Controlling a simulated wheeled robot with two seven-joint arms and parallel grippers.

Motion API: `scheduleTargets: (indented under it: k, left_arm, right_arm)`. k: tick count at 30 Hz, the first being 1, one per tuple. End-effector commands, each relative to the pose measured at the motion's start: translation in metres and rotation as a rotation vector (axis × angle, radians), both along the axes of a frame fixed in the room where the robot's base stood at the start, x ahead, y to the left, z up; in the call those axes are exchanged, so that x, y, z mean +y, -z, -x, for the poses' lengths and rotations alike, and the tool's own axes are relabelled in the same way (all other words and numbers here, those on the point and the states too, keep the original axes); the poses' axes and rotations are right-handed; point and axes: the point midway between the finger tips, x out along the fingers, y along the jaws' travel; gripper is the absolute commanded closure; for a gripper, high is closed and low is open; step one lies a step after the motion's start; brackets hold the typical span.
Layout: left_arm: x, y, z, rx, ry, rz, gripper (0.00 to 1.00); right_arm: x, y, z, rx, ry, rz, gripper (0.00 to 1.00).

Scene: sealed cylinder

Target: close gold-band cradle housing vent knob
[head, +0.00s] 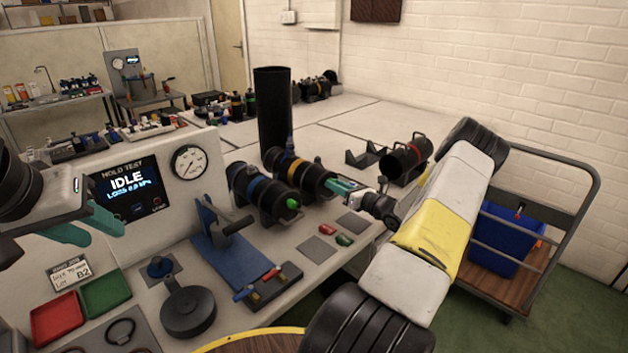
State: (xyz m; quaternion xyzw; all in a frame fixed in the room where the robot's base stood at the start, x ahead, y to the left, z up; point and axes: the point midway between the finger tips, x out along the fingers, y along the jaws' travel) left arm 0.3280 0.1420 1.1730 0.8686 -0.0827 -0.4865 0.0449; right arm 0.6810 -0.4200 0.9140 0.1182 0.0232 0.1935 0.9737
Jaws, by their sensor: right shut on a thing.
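The gold-band housing (291,168) is a black cylinder with a yellow band, lying in a cradle on the bench. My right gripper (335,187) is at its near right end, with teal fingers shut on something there. The vent knob is hidden by the fingers, so its position cannot be seen. A blue-band housing (258,187) lies beside it to the left, with a green knob (293,203) on its end. My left gripper (102,228) is open and empty at the left, in front of the hold test panel, away from both housings.
The hold test panel (128,192) reads IDLE, with a gauge (188,163) beside it. A tall black tube (272,110) stands behind the housings. A blue press fixture (228,245) is in front. A cart (535,280) with a blue bin (497,240) stands at right.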

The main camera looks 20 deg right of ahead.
Motion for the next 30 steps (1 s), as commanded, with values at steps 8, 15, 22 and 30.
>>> scheduleTargets:
  k: [8,15,22,30]
  left_arm:
    - [0.0,0.0,0.0,0.0,0.0,0.0,0.64]
    - [0.0,0.0,0.0,0.0,0.0,0.0,0.64]
    - [0.0,0.0,0.0,0.0,0.0,0.0,0.64]
    - [0.0,0.0,0.0,0.0,0.0,0.0,0.64]
  right_arm:
    - [-0.001,0.0022,0.001,0.019,0.003,-0.033,1.0]
    - [-0.0009,0.0023,0.001,0.019,0.002,-0.033,1.0]
    - [-0.0006,0.0018,0.0008,0.017,0.001,-0.033,0.55]
    - [-0.0003,0.0008,0.0008,0.015,0.001,-0.033,0.55]
